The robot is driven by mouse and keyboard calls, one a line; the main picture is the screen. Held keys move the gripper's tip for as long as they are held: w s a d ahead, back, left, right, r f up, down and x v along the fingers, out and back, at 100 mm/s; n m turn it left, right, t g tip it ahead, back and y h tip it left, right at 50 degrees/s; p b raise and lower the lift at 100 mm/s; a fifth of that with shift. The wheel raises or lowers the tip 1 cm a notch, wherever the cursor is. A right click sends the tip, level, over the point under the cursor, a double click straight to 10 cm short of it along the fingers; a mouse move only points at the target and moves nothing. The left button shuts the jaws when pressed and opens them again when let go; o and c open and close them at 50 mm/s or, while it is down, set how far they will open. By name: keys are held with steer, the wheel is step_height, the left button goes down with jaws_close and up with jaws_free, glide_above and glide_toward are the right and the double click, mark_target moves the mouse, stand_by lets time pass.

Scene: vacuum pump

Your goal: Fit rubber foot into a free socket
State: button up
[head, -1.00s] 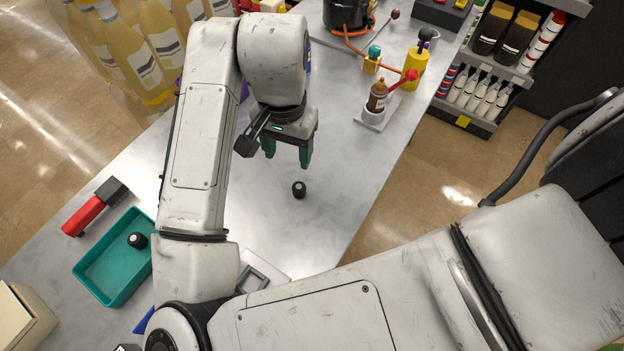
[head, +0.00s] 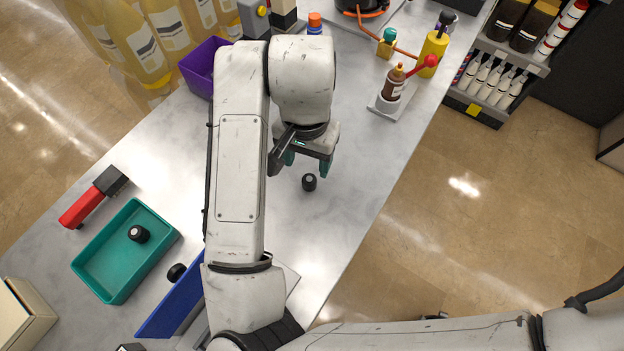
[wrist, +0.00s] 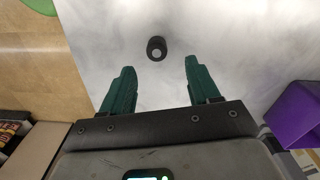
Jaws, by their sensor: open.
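A small black rubber foot (head: 309,182) with a pale round centre stands on the bench, just in front of my gripper (head: 307,163). In the wrist view the same foot (wrist: 157,47) lies ahead of and roughly midway between the two green fingertips (wrist: 159,66), apart from both. My gripper is open and empty. A second black foot (head: 138,233) lies in the teal tray (head: 112,295). Another dark rounded piece (head: 176,272) sits between the tray and a blue panel (head: 172,302). I cannot make out any socket.
A red-handled tool (head: 90,198) lies left of the tray. A purple bin (head: 197,72) stands behind my arm. A brown bottle (head: 393,83) on a small stand and a yellow bottle (head: 432,53) are at the back right. The bench right of the foot is clear to its edge.

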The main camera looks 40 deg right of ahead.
mark_target(309, 180)
steer(key=shift+s+a+f+p, duration=0.1)
steer(key=shift+s+f+p, duration=0.05)
steer(key=shift+f, duration=1.45)
steer(key=shift+s+a+f+p, duration=0.1)
steer(key=shift+s+f+p, duration=0.05)
steer(key=shift+f, duration=1.4)
jaws_close()
steer(key=shift+d+r, duration=0.1)
steer(key=shift+r, duration=0.4)
step_height(309, 180, up, 2)
steer(key=shift+r, duration=0.2)
steer(key=s+d+r+p, duration=0.1)
steer(key=s+d+r, duration=0.4)
steer(key=s+r, duration=0.4)
steer(key=s, duration=0.4)
steer(key=shift+r, duration=0.3)
